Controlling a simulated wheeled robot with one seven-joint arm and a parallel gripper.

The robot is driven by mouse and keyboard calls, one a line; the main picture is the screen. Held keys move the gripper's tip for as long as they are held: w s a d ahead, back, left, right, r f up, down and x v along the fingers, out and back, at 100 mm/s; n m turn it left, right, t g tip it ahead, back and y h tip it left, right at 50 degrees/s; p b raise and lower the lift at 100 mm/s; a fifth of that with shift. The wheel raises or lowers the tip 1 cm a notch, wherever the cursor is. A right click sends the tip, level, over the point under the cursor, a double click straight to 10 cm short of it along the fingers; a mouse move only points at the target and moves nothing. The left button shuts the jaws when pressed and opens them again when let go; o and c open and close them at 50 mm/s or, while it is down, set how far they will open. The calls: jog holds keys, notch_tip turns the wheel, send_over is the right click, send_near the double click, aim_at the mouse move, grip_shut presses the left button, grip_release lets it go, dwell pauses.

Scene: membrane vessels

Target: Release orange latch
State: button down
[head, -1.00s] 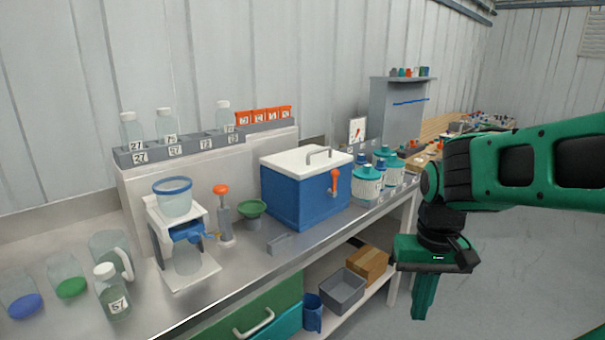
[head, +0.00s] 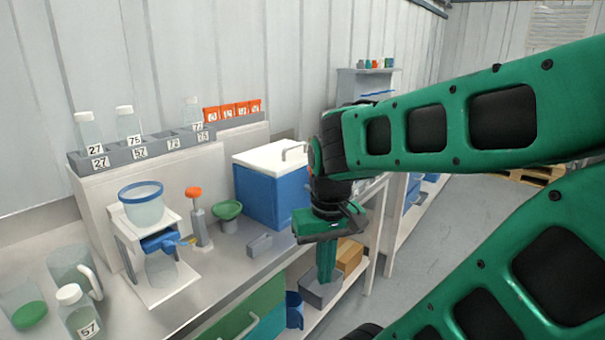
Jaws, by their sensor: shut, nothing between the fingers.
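The blue cooler box (head: 265,195) with its white lid (head: 272,157) stands on the bench in the head view. The orange latch on its right front side is hidden now behind my arm. My gripper (head: 326,278) points down in front of the bench's front edge, to the right of and below the cooler in the picture. Its fingers are together and hold nothing. It appears apart from the cooler. Whether the latch is open or closed cannot be seen.
On the bench are an orange-knobbed pump (head: 195,195), a green funnel (head: 228,210), a small grey block (head: 259,246) and a white filter stand (head: 150,235). A rack (head: 130,155) holds bottles behind. Below is a shelf with a grey bin (head: 318,294) and cardboard box (head: 350,256).

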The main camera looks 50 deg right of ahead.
jog(key=w+d+r+n+t+h, duration=0.2)
jog(key=w+d+r, duration=0.5)
jog(key=w, duration=0.4)
jog(key=w+d+r+n+t+h, duration=0.2)
jog(key=w+d+r+n+h, duration=0.1)
jog(key=w+d+r, duration=0.5)
jog(key=w, duration=0.2)
jog(key=shift+w+n+t, duration=0.3)
jog(key=shift+w, duration=0.1)
jog(key=shift+d+f, duration=0.1)
jog(key=w+d+f, duration=0.4)
jog(key=d+f, duration=0.4)
jog(key=shift+w+d, duration=0.2)
